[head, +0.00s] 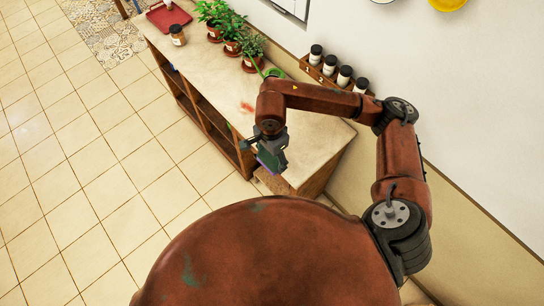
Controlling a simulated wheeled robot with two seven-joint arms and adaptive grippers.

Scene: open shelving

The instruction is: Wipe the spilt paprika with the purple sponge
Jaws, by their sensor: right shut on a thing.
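The purple sponge (267,163) is held in my right gripper (271,156), near the front edge of the counter top in the head view. Only a purple edge of it shows, and whether it touches the counter cannot be told. The spilt paprika (247,107) is a small reddish smear on the pale counter (212,88), up and left of the gripper. The gripper is apart from the smear. My right arm covers part of the counter beside it. My left gripper is not in view.
Potted plants (232,47) stand along the wall side. A jar (177,35) and a red tray (168,17) are at the far end. A wooden rack (328,77) with several dark-lidded jars is on the wall. A green round item (274,72) is partly hidden behind my arm.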

